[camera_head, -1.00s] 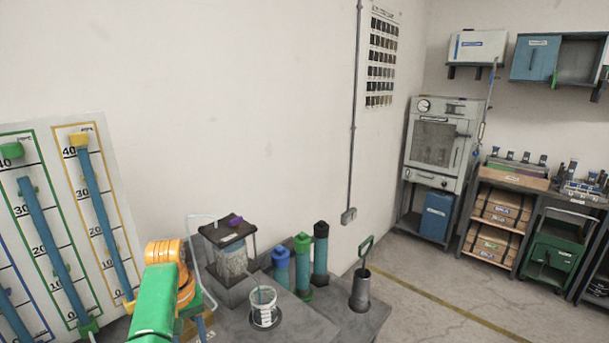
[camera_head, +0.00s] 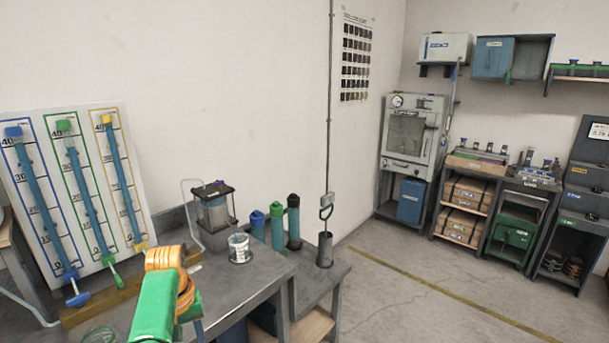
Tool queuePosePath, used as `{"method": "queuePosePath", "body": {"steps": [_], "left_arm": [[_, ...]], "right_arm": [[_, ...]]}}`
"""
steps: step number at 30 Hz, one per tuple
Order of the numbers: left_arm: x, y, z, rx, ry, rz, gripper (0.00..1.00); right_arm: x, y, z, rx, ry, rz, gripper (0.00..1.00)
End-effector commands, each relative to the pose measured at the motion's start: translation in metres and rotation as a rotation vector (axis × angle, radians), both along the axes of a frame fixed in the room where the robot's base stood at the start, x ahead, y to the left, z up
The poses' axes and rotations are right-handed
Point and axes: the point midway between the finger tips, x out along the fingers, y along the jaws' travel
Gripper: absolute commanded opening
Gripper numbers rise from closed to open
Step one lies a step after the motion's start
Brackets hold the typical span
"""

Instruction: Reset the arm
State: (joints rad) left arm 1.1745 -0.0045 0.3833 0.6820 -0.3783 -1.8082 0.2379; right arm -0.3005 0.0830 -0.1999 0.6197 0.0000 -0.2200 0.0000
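One arm of mine (camera_head: 165,290), green and orange, shows at the lower middle left, in front of the grey workbench. I cannot tell from this view which arm it is. Its gripper is not visible. No other arm or gripper is in view. A board with three scales (camera_head: 85,190) leans at the left, carrying a blue-capped, a green-capped and a yellow-capped lever tube.
The grey bench (camera_head: 265,275) holds a jar apparatus (camera_head: 213,208), a glass beaker (camera_head: 239,248), several capped cylinders (camera_head: 276,224) and a grey canister (camera_head: 324,248). An oven cabinet (camera_head: 408,140) and shelves (camera_head: 463,208) stand along the back. The floor (camera_head: 400,300) at the right is open.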

Motion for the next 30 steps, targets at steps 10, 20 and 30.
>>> {"method": "queuePosePath", "body": {"steps": [10, 20, 30], "left_arm": [[-0.011, 0.009, -0.081, 0.069, -0.005, -0.076, 0.46], [-0.07, 0.015, -0.223, 0.151, -0.014, -0.259, 0.46], [-0.287, -0.018, -0.393, 0.095, -0.045, -0.603, 0.46]], "right_arm": [[0.001, 0.004, -0.005, 0.007, -0.003, -0.001, 0.5], [0.002, 0.004, -0.014, 0.007, -0.003, -0.001, 0.5], [0.001, 0.002, -0.029, 0.003, -0.001, -0.001, 0.5]]}}
